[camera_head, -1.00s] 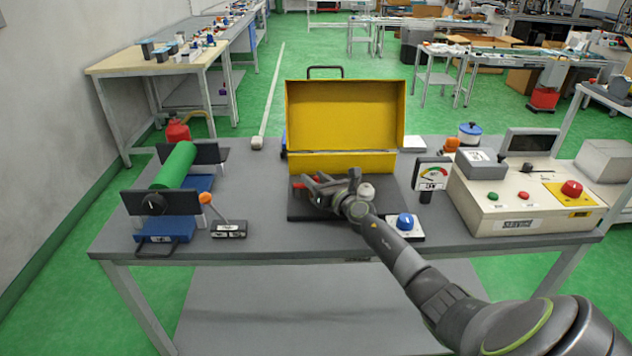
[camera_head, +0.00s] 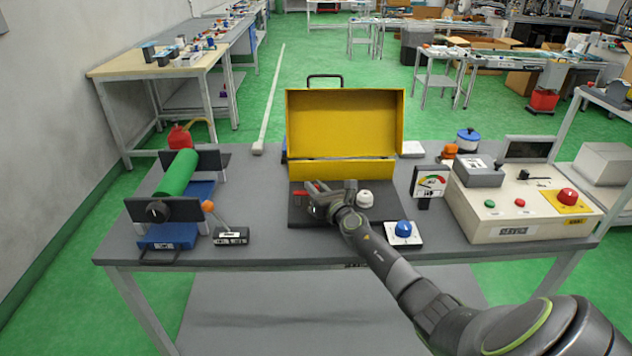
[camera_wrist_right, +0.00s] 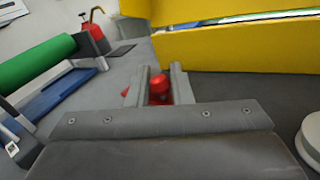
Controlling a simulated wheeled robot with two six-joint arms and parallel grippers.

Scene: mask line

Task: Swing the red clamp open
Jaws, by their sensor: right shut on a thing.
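The red clamp (camera_head: 299,195) sits on the dark base plate (camera_head: 378,216) in front of the yellow box. In the head view only a small red part shows left of my right gripper (camera_head: 315,196), and the gripper hides the rest. In the right wrist view the red clamp (camera_wrist_right: 160,88) is between the two fingers of my right gripper (camera_wrist_right: 160,84). The gripper is shut on it, low over the plate. How far the clamp has turned is hard to tell. My left gripper is out of view.
The open yellow box (camera_head: 342,128) stands just behind the clamp. A white knob (camera_head: 364,198) and a blue button (camera_head: 404,229) are to the right. A green roller (camera_head: 177,173) is at left.

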